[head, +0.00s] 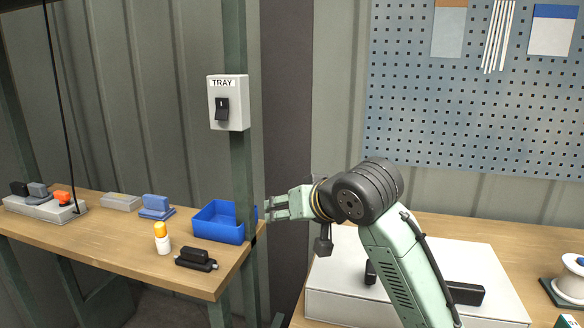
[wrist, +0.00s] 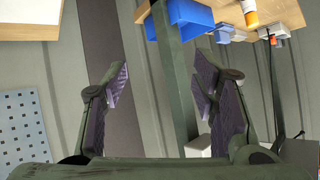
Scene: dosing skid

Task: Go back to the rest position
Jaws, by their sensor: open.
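My gripper (head: 272,209) is at the end of my green arm, level and pointing left, just right of the green post and the blue bin. In the wrist view my gripper (wrist: 160,85) has its two fingers wide apart with nothing between them. The green post (wrist: 176,90) shows behind the gap between the fingers. My arm reaches up from the lower right of the head view, over a white case on the right bench.
The left bench (head: 120,235) carries a blue bin (head: 219,232), an orange-capped bottle (head: 162,240), a black device (head: 196,260) and a blue block (head: 156,206). A TRAY switch box (head: 228,103) is on the post. A white case (head: 335,285) and a spool (head: 570,282) are at right.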

